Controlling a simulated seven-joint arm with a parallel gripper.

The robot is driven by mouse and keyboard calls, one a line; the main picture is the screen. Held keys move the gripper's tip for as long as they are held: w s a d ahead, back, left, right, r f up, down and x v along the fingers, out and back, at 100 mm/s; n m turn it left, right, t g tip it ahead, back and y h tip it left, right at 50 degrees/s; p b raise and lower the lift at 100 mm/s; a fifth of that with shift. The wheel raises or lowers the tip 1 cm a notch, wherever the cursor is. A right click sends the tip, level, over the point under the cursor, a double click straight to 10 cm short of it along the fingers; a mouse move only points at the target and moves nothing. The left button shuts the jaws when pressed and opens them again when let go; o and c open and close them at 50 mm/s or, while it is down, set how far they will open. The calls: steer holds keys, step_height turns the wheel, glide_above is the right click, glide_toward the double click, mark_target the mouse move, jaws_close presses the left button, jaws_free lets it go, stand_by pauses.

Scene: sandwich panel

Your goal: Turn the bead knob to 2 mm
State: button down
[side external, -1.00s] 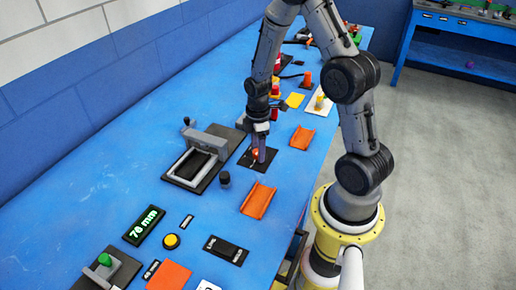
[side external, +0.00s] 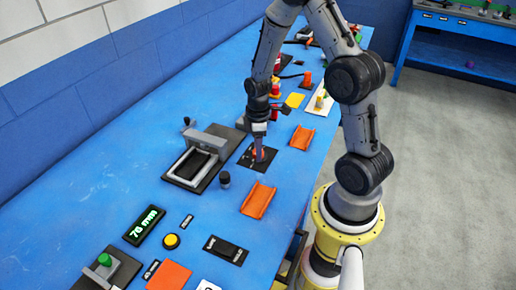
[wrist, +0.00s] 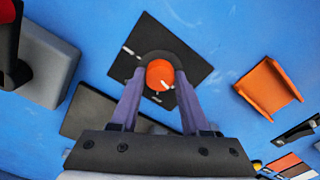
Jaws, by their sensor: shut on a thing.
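The bead knob (wrist: 160,75) is a round orange knob with a white pointer line on its top. In the wrist view the line points to the lower right. It stands on a black square plate (wrist: 188,62) with small white marks, one at the upper left and some at the lower edge; I cannot read them. My gripper (wrist: 161,72) is shut on the knob, one purple finger on each side. In the side view my gripper (side external: 259,158) points straight down at the plate (side external: 245,158), and its fingers partly hide the knob.
A grey clamp-like frame on a black base (side external: 217,180) stands left of the plate. Another orange tray (side external: 301,138) lies to the right. A green-lit display (side external: 144,226) shows a mm reading.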

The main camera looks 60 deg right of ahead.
steer(key=m, duration=0.4)
steer(key=shift+m, duration=0.3)
steer(key=shift+r+m, duration=0.1)
steer(key=shift+m, duration=2.1)
steer(key=shift+c, duration=1.9)
jaws_free()
step_height(320, 180, up, 14)
